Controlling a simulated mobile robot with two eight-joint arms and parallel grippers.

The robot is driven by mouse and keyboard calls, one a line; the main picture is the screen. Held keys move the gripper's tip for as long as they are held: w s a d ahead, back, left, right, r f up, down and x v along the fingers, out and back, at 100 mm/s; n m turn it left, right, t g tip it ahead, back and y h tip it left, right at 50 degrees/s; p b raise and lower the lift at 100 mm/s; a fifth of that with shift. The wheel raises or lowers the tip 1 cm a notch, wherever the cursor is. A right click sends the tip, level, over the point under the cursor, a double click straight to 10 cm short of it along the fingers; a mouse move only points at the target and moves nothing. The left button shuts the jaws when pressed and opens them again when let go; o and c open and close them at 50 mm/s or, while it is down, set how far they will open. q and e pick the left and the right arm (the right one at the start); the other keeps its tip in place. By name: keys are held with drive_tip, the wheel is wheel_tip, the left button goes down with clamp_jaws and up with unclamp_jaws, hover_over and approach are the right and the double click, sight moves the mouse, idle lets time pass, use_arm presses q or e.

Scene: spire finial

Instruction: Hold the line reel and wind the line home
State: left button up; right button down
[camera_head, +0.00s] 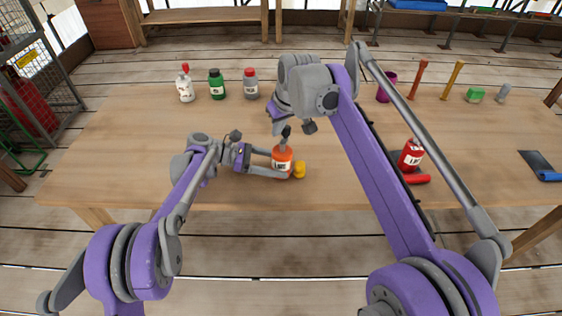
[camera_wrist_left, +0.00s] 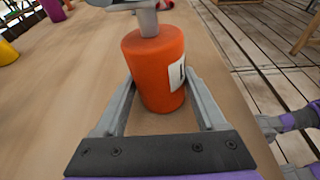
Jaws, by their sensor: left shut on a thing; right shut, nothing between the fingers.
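An orange cylinder with a white label (camera_head: 282,157), which looks like the line reel, stands near the front edge of the table. My left gripper (camera_head: 283,167) is shut on it, one finger on each side. The left wrist view shows the orange cylinder (camera_wrist_left: 156,62) upright between both fingers. My right gripper (camera_head: 285,132) is shut with nothing between its fingers, right above the cylinder. A grey piece (camera_wrist_left: 148,22) meets the cylinder's top; I cannot tell whether it is a gripper tip or part of the reel. No line or crank is clearly visible.
A yellow object (camera_head: 299,170) sits just right of the orange cylinder. White (camera_head: 186,88), green (camera_head: 216,86) and grey (camera_head: 251,86) bottles stand behind. A red bottle (camera_head: 411,155) stands right, partly near my right arm. The table's left part is clear.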

drive_tip(key=shift+a, duration=0.15)
drive_tip(key=shift+a, duration=0.15)
wheel_tip(320, 180, up, 7)
idle(0.8)
idle(0.4)
use_arm(q)
drive_tip(key=o, duration=0.9)
drive_tip(key=shift+o, duration=0.2)
drive_tip(key=shift+a, duration=0.1)
